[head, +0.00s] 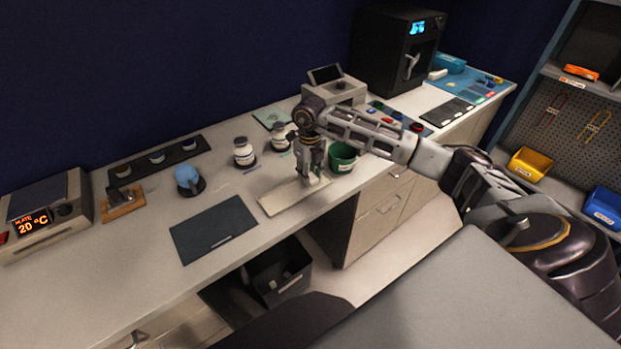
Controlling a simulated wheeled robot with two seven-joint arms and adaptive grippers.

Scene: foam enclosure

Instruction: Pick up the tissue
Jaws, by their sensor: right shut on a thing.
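My right gripper (314,178) points down over the worktop, above the right end of a pale flat mat (280,203). Its fingers are shut on a small whitish thing, which looks like the tissue (323,181). The fingers cover much of it, and I cannot tell whether it still touches the mat. My left gripper is not in view.
A green cup (343,158) stands just right of my right gripper. White jars (244,153) and a blue round object (187,177) stand to the left. A dark mat (213,229) lies front left. A dark bin (279,272) is below the bench edge.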

